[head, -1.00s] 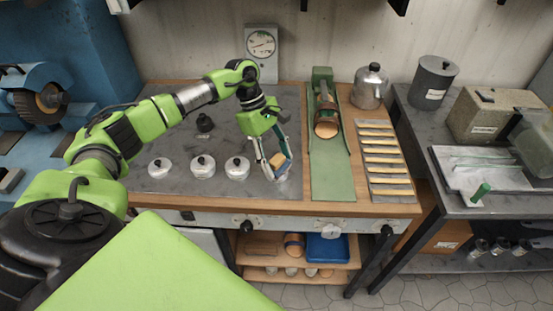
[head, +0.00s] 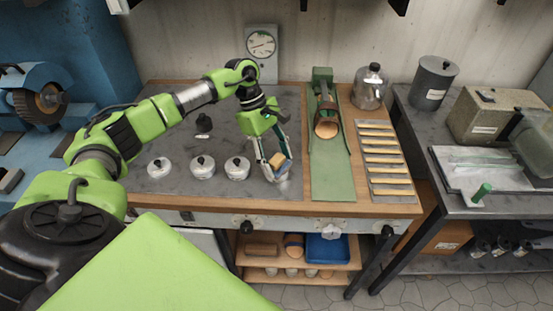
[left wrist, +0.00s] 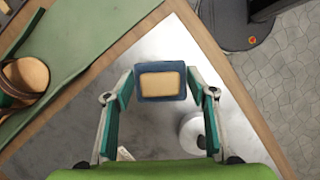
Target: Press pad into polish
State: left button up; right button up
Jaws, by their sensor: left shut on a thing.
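My left gripper (head: 275,166) is shut on a small pad with a tan face and a blue body (left wrist: 160,81). In the left wrist view the pad sits between the two fingertips. In the head view it hangs low over the grey plate, right of three silver tins. The nearest tin (head: 237,168) has a black knob on its lid. The middle tin (head: 203,167) and the left tin (head: 160,167) look alike. No open polish surface shows, so I cannot tell which tin holds polish. My right gripper is not in view.
A green board (head: 331,180) with a sandal (head: 326,124) stands right of the gripper. Beyond it lies a rack of tan strips (head: 382,150). A dial gauge (head: 261,45) stands at the back. The plate behind the tins is mostly clear, with a small black object (head: 204,122).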

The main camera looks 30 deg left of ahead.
aim_at(276, 159)
pick_arm(q)
jog(key=shift+s+f, duration=0.15)
jog(key=shift+f, duration=0.05)
jog(key=shift+r+p, duration=0.4)
jog(key=shift+r, duration=0.4)
jog(key=shift+r+p, duration=1.15)
jog(key=shift+r, duration=1.7)
